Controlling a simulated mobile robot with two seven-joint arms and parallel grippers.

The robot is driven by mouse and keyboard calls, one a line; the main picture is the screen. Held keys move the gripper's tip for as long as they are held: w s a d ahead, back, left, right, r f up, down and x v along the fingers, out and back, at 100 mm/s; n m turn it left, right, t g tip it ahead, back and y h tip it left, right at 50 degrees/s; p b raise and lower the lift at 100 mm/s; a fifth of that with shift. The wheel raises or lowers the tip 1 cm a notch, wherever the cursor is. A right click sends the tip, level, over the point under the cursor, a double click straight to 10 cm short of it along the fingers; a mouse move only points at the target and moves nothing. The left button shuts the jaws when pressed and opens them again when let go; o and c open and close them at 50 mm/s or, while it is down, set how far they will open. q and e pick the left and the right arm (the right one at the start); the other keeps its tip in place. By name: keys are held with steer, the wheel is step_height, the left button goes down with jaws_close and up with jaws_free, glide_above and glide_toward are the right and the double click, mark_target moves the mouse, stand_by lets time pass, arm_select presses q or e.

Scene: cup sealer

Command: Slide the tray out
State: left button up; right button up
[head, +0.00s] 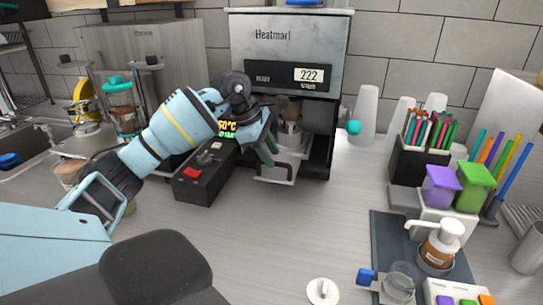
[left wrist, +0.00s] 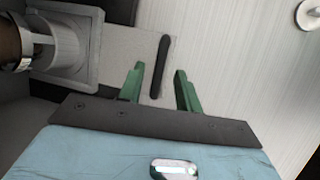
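The sealer (head: 290,52) stands at the back with its lower bay open at the front. Its light grey tray (head: 293,152) sits inside the bay, with the front part near the opening. A cup with brown contents (head: 289,118) stands in the tray's holder. In the left wrist view, the tray (left wrist: 118,44) has a dark bar-shaped handle (left wrist: 160,66). My left gripper (head: 268,150) is at the tray's front, and its green fingers are apart. In the left wrist view, the gripper's fingertips (left wrist: 159,69) lie either side of the handle. Contact cannot be told. My right gripper is not in view.
A black control box (head: 203,180) with a red button stands left of the tray. A pump bottle (head: 440,243) stands front right. The counter before the sealer is mostly clear, with a white lid (head: 322,291).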

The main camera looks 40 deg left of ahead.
arm_select(q)
steer(key=shift+x, duration=0.85)
steer(key=shift+c, duration=0.4)
jaws_close()
